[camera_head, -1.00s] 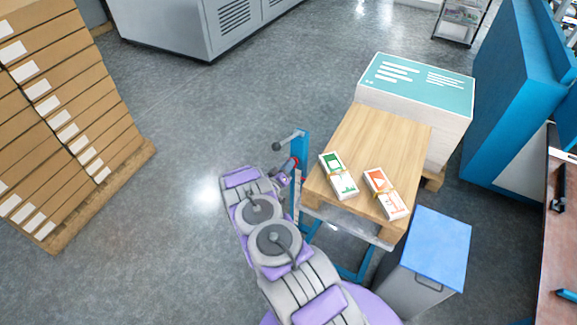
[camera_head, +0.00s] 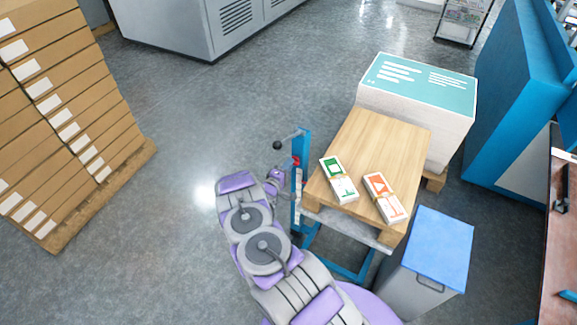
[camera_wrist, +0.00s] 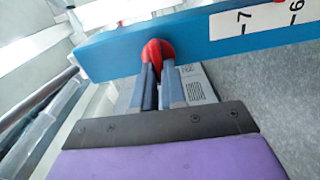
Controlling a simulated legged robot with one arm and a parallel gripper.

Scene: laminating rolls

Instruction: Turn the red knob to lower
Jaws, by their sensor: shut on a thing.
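The red knob (camera_wrist: 158,50) sits on the side of a blue upright post (camera_wrist: 205,42). In the wrist view both grey fingers of my gripper (camera_wrist: 160,72) are closed around it and hide part of it. In the head view the knob shows as a small red spot (camera_head: 295,161) on the blue post, at the left of the wooden-topped stand. My purple and grey gripper (camera_head: 276,176) reaches it from the lower left. A white scale strip (camera_wrist: 262,17) with the numbers 7 and 6 runs along the post.
A crank handle with a dark grip (camera_head: 277,146) sticks out left near the post's top. Two banded card stacks (camera_head: 338,180) lie on the wooden top (camera_head: 385,140). A grey bin with a blue lid (camera_head: 440,245) stands at right. Open floor lies left.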

